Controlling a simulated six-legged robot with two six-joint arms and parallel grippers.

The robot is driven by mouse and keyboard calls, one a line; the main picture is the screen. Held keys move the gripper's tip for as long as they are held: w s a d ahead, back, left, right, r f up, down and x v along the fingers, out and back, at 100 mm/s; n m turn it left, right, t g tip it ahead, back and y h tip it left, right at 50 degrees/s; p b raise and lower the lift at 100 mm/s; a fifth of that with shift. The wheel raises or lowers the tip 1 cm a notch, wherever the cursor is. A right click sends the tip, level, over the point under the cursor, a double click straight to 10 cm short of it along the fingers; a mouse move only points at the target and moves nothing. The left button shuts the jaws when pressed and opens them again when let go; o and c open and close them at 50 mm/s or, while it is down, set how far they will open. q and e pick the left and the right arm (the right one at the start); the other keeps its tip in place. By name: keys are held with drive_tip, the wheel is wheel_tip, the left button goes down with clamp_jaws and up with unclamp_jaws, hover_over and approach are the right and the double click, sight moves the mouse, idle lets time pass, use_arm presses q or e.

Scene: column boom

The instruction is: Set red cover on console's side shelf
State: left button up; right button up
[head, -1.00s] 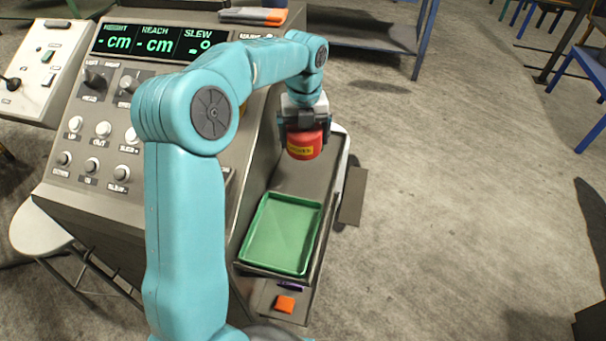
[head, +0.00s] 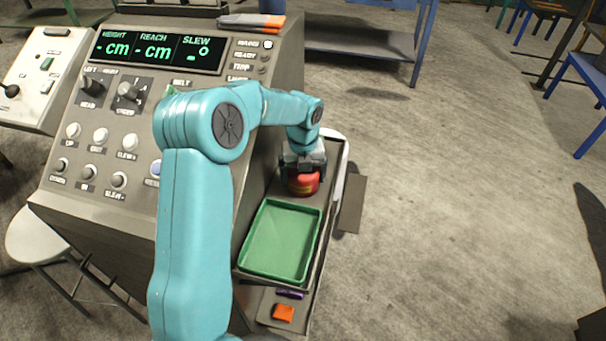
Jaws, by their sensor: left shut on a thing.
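The red cover (head: 303,186) is a short red cylinder with a yellow label, at the far end of the console's side shelf (head: 318,200). My left gripper (head: 303,172) is shut on it from above. The cover is at or just above the shelf surface; I cannot tell whether it touches. It is behind the green tray (head: 280,241), apart from the tray's far rim. The console (head: 120,185) with its knobs and green displays stands left of the shelf, partly hidden by my left arm. My right gripper is not in view.
The green tray fills the middle of the shelf and looks empty. An orange block (head: 283,313) and a purple item (head: 290,294) lie at the near end. Orange-tipped grey items (head: 252,20) lie on the console's top. Open floor lies to the right.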

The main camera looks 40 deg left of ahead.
use_arm(q)
drive_tip(key=o, duration=0.8)
drive_tip(key=shift+f, duration=0.2)
wheel_tip(320, 180, up, 12)
drive_tip(key=shift+r+p, duration=0.25)
drive_tip(key=shift+p, duration=0.2)
drive_tip(key=shift+d+f, duration=0.15)
